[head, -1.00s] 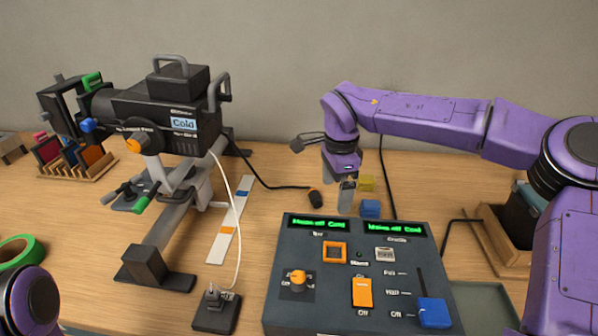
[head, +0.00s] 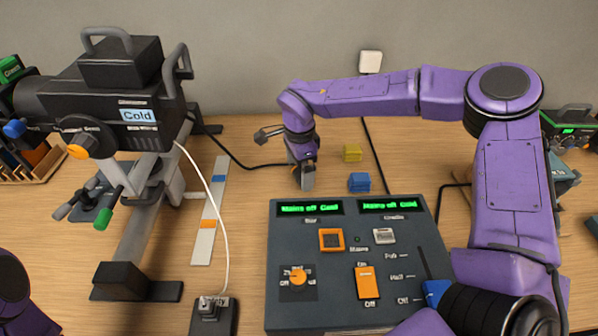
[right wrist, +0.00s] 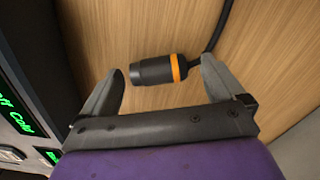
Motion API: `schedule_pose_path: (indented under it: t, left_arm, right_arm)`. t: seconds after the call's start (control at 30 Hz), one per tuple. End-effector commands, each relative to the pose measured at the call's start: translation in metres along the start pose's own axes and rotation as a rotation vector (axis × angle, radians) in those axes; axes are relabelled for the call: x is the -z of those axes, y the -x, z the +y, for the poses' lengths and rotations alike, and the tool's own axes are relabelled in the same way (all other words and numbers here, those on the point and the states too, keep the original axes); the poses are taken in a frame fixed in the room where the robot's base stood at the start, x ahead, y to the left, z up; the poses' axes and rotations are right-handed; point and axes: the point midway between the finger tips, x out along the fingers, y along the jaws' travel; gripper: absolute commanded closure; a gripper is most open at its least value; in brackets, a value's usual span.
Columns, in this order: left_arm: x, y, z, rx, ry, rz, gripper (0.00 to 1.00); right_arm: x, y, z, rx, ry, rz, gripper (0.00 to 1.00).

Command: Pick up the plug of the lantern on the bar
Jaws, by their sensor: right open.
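The lantern (head: 105,105) is a black box-shaped fixture with a "Cold" label, mounted on the grey bar (head: 140,220) at the left in the head view. Its black cable (head: 235,155) runs right across the table to my right gripper (head: 304,180). The plug (right wrist: 152,71), a dark cylinder with an orange ring, shows in the right wrist view. It lies between the spread fingers of my right gripper (right wrist: 160,76), apart from the left finger and close to the right one. In the head view the gripper hides the plug. My left gripper is out of view.
A control console (head: 350,280) with green displays stands just in front of the right gripper. A yellow block (head: 352,153) and a blue block (head: 359,182) lie right of it. A white cable (head: 220,210) drops to a black socket block (head: 213,316). A striped strip (head: 209,210) lies on the table.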

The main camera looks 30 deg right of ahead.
Motion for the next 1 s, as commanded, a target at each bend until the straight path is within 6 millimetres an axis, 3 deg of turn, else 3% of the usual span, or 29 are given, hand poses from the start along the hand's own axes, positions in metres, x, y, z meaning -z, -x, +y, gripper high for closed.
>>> schedule_pose_path:
  t: [0.3,0.47,0.5,0.83,1.0]
  left_arm:
    - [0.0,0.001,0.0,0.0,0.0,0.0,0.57]
    - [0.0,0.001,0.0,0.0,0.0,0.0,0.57]
    - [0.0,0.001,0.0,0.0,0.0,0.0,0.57]
    - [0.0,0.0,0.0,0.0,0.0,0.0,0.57]
    - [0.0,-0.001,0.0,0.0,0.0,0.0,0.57]
  right_arm:
    - [0.0,-0.01,0.0,0.001,-0.001,0.0,0.07]
    - [0.0,-0.009,0.0,0.001,-0.001,0.0,0.6]
    - [0.0,-0.009,0.0,0.001,-0.001,0.0,0.62]
    - [0.0,-0.005,-0.001,0.003,-0.001,0.0,0.61]
    - [0.0,0.019,-0.001,0.006,-0.002,-0.001,0.61]
